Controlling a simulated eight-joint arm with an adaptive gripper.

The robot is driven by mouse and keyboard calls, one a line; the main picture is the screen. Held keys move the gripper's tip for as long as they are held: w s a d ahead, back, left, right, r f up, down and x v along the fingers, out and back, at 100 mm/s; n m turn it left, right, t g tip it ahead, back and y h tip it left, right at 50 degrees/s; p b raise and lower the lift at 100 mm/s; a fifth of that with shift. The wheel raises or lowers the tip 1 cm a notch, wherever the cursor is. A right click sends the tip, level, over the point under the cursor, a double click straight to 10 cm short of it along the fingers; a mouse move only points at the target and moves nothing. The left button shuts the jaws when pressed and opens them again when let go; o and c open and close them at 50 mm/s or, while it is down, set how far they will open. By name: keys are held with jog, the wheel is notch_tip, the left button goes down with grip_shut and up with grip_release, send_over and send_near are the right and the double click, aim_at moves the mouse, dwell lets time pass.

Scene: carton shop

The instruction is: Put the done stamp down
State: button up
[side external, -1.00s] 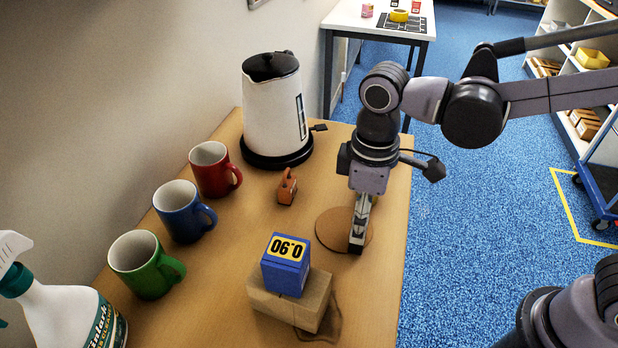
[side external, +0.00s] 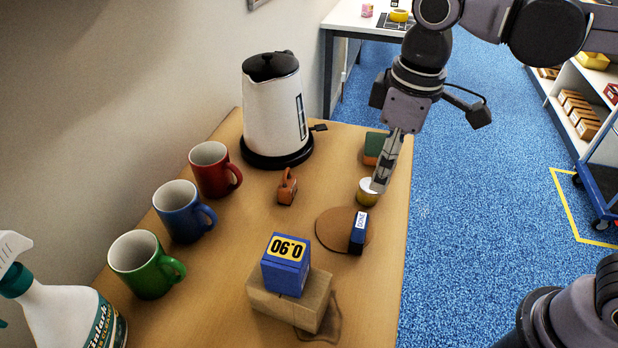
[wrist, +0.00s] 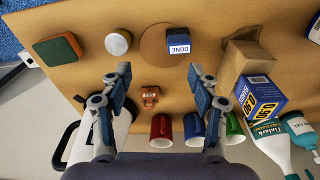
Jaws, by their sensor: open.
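The done stamp (side external: 359,232) is a small blue block with a white label. It stands on the right part of a round brown cork mat (side external: 330,229). In the wrist view the stamp (wrist: 178,41) shows its DONE label, and the mat (wrist: 155,57) lies under it. My gripper (side external: 379,188) is up and behind the stamp, apart from it, over the right side of the table. In the wrist view my gripper (wrist: 158,75) has its two fingers spread wide with nothing between them in their grip.
A blue 0.90 box (side external: 286,265) sits on a wooden block (side external: 258,297) in front. A round tin (side external: 366,194) and a green-topped block (side external: 374,147) are near my gripper. Red (side external: 211,170), blue (side external: 181,211) and green (side external: 141,264) mugs and a kettle (side external: 272,105) stand left.

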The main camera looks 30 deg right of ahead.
jog(key=s+d+f+m+t, duration=0.1)
jog(key=d+f+m+t, duration=0.2)
jog(key=d, duration=0.5)
jog(key=s+d+f+m+t, duration=0.1)
jog(key=d+f+m+t, duration=0.2)
jog(key=d, duration=0.6)
jog(key=shift+f+m+h, duration=0.3)
jog(key=shift+f+m, duration=0.35)
jog(key=shift+m, duration=0.15)
